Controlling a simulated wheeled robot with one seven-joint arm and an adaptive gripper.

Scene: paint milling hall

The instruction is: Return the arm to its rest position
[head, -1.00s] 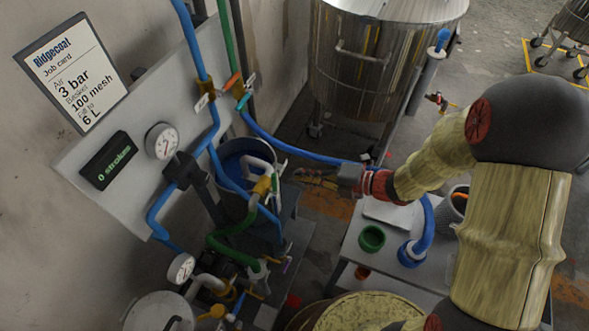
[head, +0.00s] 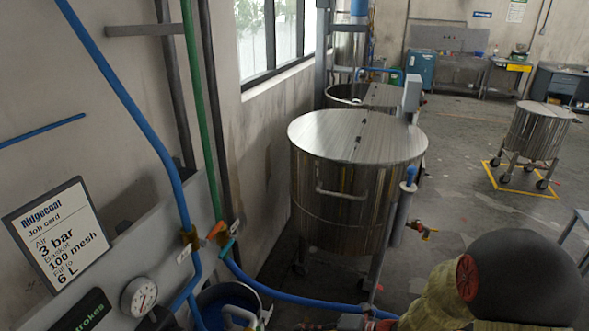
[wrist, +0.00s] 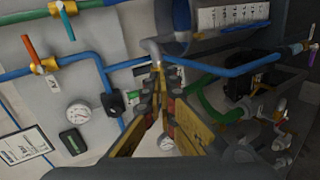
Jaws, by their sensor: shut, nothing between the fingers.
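My gripper (wrist: 158,75) shows in the wrist view with its two yellow-and-dark fingers closed together and nothing between them. Its tips point toward the panel and pipework, near a grey curved pipe; I cannot tell whether they touch anything. In the head view, my arm shows at the lower right as a dark rounded joint and a yellowish sleeve. The rest of the arm and the fingers are cut off or hard to make out at the bottom edge.
A wall panel with a job card (head: 57,236), a pressure gauge (head: 139,297) and blue pipes (head: 135,95) stands at left. A blue hose (head: 290,294) runs near my arm. A steel tank (head: 345,195) stands ahead. Open floor (head: 455,165) lies beyond, with a wheeled vat (head: 530,135).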

